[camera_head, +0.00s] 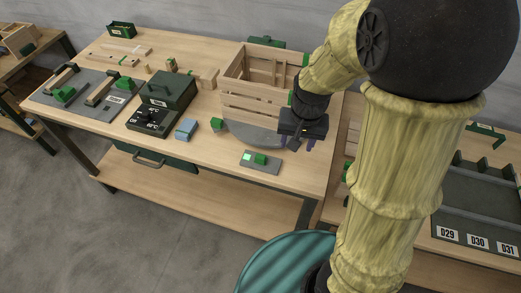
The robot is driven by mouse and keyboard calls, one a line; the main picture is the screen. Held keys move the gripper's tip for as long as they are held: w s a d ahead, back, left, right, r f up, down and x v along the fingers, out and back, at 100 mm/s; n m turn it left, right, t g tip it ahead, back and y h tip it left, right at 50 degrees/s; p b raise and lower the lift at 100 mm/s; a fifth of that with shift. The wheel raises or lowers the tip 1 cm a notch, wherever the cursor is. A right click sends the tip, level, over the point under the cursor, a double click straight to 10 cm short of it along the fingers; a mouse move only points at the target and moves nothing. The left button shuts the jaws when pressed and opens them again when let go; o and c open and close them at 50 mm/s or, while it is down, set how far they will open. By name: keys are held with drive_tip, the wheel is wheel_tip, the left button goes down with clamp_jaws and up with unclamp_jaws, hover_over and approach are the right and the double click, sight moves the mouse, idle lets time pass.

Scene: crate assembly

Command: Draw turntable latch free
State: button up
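The turntable (252,135) is a grey round plate on the workbench, and a slatted wooden crate (247,104) stands on it. A green block (217,124) sits at the turntable's left edge. I cannot tell whether it is the latch. A small grey plate (268,168) with a green block and a bright green square lies in front of the turntable. My gripper (303,143) is at the turntable's right edge, beside the crate's right front corner, fingers pointing down. Its fingertips are small and partly hidden, so I cannot tell what lies between them.
A dark green box with a control panel (147,119) and a blue block (186,129) stand left of the turntable. Grey fixture plates (80,94) lie farther left. My arm hides the space between.

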wheel_tip(320, 180, up, 3)
drive_tip(key=m+g+p, duration=0.1)
drive_tip(key=m+p, duration=0.1)
drive_tip(key=p, duration=0.1)
hover_over(261, 156)
drive_tip(key=shift+s+a+f, duration=0.1)
drive_tip(key=shift+a, duration=0.05)
drive_tip(key=shift+f, duration=0.1)
wheel_tip(261, 156, down, 17)
drive_tip(key=shift+f+p, duration=0.1)
drive_tip(key=shift+p, duration=0.35)
clamp_jaws()
